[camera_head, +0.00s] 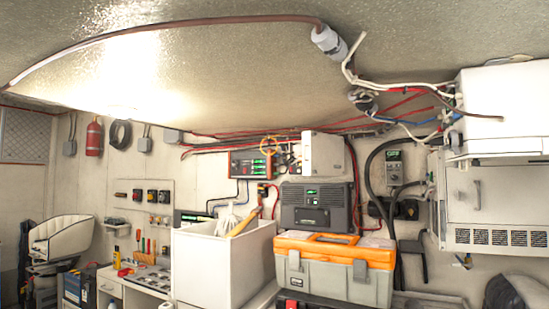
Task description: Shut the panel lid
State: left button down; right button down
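No lid standing clearly open shows in the head view, and I cannot tell which thing is the panel lid. A white wall unit (490,195) at the right has a front with a small upright handle and a vent grille below; that front looks closed. A smaller pale box (323,155) is on the back wall near the middle, its face looking flush. Neither of my grippers is in view.
An orange and grey toolbox (335,268) stands at the front centre, beside a white open bin (222,262) with a brush in it. A white box (505,105) with loose cables hangs at the upper right. A red extinguisher (94,138) is on the left wall.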

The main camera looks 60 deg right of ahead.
aim_at(324, 153)
jog(key=i, duration=0.75)
jog(key=z, duration=1.35)
